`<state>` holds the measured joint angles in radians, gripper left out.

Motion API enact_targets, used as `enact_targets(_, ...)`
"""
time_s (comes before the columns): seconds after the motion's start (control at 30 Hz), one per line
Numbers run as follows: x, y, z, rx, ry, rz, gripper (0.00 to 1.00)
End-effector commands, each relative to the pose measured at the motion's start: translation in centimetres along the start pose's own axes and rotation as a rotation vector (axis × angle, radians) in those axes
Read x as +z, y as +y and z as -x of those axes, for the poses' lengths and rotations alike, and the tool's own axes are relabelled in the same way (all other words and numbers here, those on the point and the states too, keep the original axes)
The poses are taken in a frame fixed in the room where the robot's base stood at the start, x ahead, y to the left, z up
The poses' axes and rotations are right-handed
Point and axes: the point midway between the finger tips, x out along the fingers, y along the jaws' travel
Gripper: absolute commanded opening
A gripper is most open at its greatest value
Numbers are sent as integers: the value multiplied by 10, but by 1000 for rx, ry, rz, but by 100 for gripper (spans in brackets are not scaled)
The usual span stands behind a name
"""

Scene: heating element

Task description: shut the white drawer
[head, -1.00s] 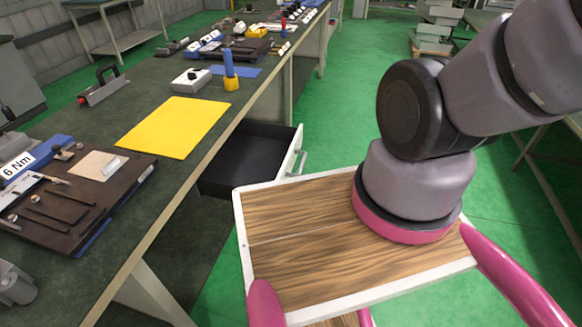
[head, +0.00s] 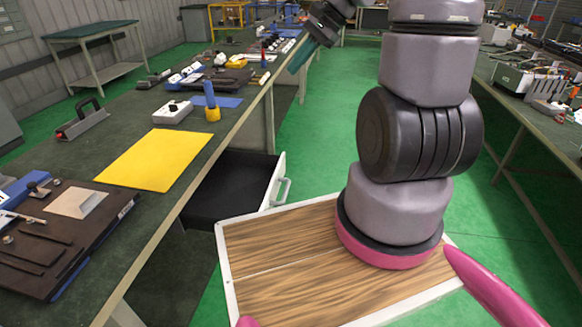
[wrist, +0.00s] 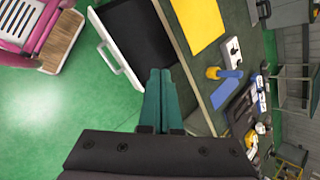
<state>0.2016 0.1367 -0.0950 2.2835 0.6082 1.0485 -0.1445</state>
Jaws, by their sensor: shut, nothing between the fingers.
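The white drawer (head: 275,183) stands pulled out from under the long workbench, with its dark inside empty and a pale handle (head: 284,190) on its front. In the wrist view the drawer front (wrist: 118,48) and its handle (wrist: 106,58) lie to the upper left of my fingers. My gripper (head: 300,62) is at the upper middle of the head view, beyond the drawer along the bench edge. In the wrist view its green fingers (wrist: 160,90) are together with nothing between them. They appear apart from the drawer front.
The workbench (head: 150,225) carries a yellow sheet (head: 155,160), a white box (head: 173,112), a blue-and-yellow tool (head: 211,102) and several other tools. Green floor (head: 325,150) is clear right of the drawer. Another bench (head: 540,120) stands at the right.

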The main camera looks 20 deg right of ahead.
Motion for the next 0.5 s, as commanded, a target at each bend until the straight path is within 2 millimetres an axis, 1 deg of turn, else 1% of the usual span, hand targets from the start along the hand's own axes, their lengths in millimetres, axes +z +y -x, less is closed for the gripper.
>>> enact_targets(0.03,-20,4,-16,-4,-28,-76,0)
enact_targets(0.17,-65,14,-51,-36,-81,-255,0)
enact_targets(0.2,-80,19,-62,-46,-94,-310,0)
enact_targets(0.27,-101,28,-79,-62,-111,-391,0)
enact_targets(0.3,-115,35,-91,-73,-121,-447,0)
enact_targets(0.37,-137,48,-109,-90,-133,-529,0)
enact_targets(0.4,-151,58,-121,-101,-139,-584,0)
enact_targets(0.47,-171,74,-139,-117,-146,-664,0)
enact_targets(0.5,-183,86,-151,-128,-149,-716,0)
